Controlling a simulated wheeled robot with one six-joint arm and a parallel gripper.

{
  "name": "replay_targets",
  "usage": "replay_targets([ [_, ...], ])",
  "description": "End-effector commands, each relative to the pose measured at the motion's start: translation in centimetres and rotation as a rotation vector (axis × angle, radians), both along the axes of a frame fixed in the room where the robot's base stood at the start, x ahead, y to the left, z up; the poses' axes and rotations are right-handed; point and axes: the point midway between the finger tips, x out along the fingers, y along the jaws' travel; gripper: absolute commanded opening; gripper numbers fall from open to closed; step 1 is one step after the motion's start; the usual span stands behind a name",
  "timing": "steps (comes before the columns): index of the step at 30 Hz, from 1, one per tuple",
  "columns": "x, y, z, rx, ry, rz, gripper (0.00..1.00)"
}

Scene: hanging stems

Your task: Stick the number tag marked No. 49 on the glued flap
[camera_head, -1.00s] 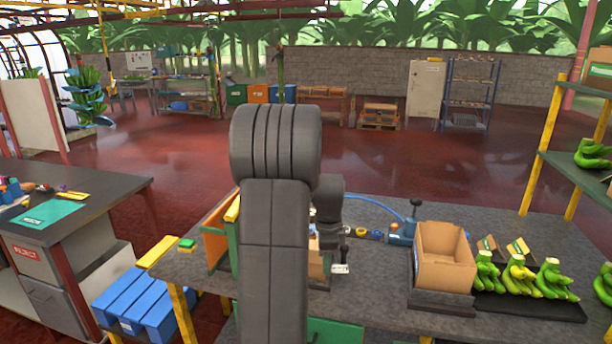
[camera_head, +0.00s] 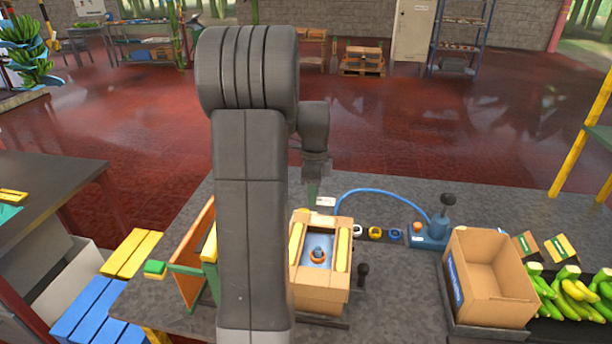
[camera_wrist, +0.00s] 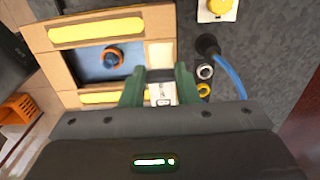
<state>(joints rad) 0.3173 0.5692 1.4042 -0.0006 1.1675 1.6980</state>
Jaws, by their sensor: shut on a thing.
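My gripper (camera_wrist: 160,88) is shut on a small white number tag (camera_wrist: 163,94) with dark print; I cannot read its number. The tag also shows as a white piece (camera_head: 325,201) below my gripper (camera_head: 314,190) in the head view. The cardboard box (camera_head: 321,297) stands open on the grey bench, with yellow strips along two sides and an orange ring inside on blue. In the wrist view the box (camera_wrist: 45,42) is just beyond the gripper. A pale patch (camera_wrist: 160,55) lies on its near flap, close to the tag and apparently apart from it.
A blue hose (camera_head: 375,191) runs to a blue hand pump (camera_head: 430,236). Tape rolls (camera_head: 376,233) sit beside it. An empty carton (camera_head: 493,280) and green bananas (camera_head: 570,292) are at right. A dark knob (camera_head: 363,272) stands beside the box.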

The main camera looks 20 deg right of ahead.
Motion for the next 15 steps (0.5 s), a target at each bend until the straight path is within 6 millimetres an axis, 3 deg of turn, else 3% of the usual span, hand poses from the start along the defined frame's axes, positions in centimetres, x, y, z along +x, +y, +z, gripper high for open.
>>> replay_targets([
  [8, 0.0, 0.0, -0.9, 0.000, 0.000, -0.002, 0.08],
  [15, 0.0, 0.0, -3.0, 0.000, -0.001, -0.001, 0.08],
])
